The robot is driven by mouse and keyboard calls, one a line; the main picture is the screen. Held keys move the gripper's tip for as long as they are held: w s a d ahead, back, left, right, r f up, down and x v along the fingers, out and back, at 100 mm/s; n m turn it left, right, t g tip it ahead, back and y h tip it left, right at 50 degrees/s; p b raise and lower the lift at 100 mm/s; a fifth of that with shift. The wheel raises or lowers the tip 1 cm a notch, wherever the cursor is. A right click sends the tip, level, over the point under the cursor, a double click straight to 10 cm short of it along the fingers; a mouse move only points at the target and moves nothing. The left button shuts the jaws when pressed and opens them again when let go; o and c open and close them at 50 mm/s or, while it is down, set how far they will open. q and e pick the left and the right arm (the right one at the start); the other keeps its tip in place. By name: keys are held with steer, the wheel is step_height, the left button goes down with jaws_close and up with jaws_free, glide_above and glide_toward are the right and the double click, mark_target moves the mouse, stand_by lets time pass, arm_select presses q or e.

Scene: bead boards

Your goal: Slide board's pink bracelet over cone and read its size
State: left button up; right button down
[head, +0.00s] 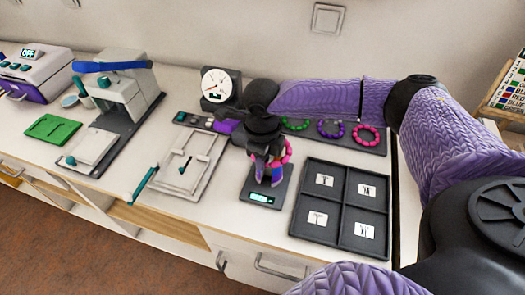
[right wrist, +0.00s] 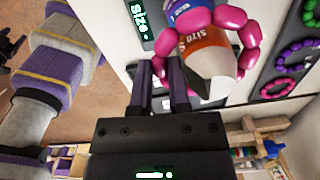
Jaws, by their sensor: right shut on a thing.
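The pink bracelet (head: 287,153) is a loop of glossy beads at the cone (right wrist: 208,50), which has blue and orange bands and a white part. In the right wrist view the bracelet (right wrist: 200,17) curves across the cone's bands; whether it circles the cone fully is hidden. My right gripper (right wrist: 166,78) is shut on the bracelet's edge beside the cone. In the head view this gripper (head: 265,160) hides much of the cone. The cone stands on a dark base with a lit display (head: 258,197); the word "size" shows, but no clear value.
A divided black tray (head: 340,207) with picture cards lies right of the cone. A pale frame (head: 185,165) lies left, a press (head: 122,95) farther left. A round dial (head: 218,85) stands behind.

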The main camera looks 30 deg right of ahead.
stand_by(0.3)
steer(key=shift+c, duration=1.4)
jaws_free()
step_height(320, 180, up, 10)
steer(key=p, duration=1)
